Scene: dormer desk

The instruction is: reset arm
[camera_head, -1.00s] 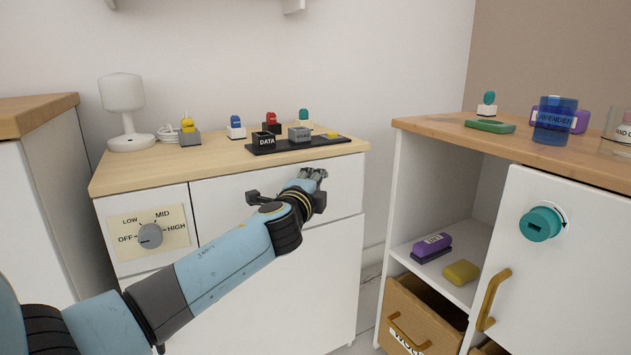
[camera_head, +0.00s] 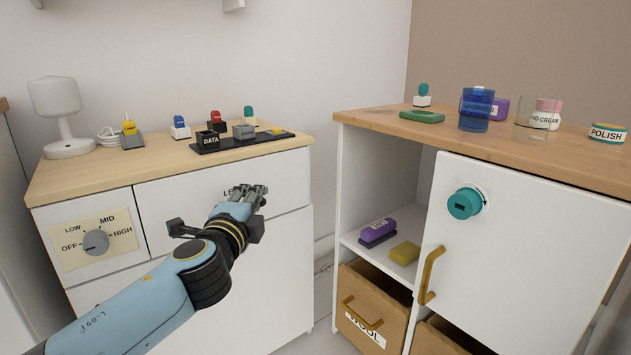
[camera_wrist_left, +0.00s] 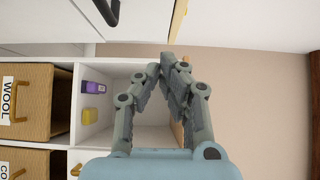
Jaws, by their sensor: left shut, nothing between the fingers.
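My left gripper (camera_head: 252,192) is in front of the white drawer unit, near the upper drawer front (camera_head: 290,184). Its fingers are shut with nothing between them. In the left wrist view the gripper (camera_wrist_left: 168,62) also shows shut and empty, its fingertips together, with the shelf cabinet behind it. My left arm comes in from the lower left and hides part of the lower drawer fronts. My right gripper is not in view.
A gap separates the two units.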

